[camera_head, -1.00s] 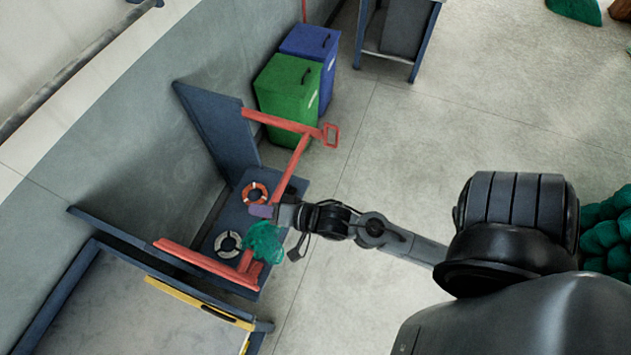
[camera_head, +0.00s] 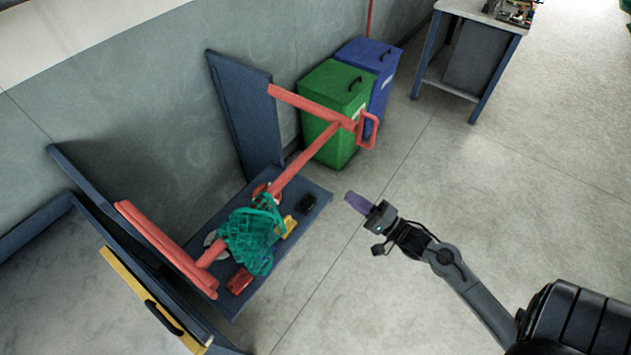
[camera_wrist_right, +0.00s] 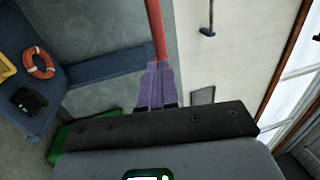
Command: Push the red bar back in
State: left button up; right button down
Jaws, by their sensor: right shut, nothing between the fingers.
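A red bar (camera_head: 300,158) runs diagonally over a dark blue shelf, between two red side arms. The far side arm (camera_head: 310,107) ends in a red loop handle (camera_head: 369,130); the near side arm (camera_head: 165,245) lies along the lower blue panel. A teal net (camera_head: 250,235) hangs on the bar. My right gripper (camera_head: 356,203), with purple fingers, is shut and empty, apart from the bar, right of the shelf. In the right wrist view, a red length (camera_wrist_right: 156,30) shows beyond the shut fingertips (camera_wrist_right: 157,72); contact cannot be told there. My left gripper is not in view.
The blue shelf (camera_head: 290,240) holds a lifebuoy (camera_wrist_right: 40,63), a black item (camera_head: 306,202), a yellow item (camera_head: 289,224) and a red item (camera_head: 239,280). A green bin (camera_head: 334,85) and blue bin (camera_head: 372,65) stand behind. Floor right of the shelf is clear.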

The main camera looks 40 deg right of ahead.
jog(key=x, duration=1.3)
jog(key=shift+w+b, duration=0.4)
jog(key=shift+w, duration=0.05)
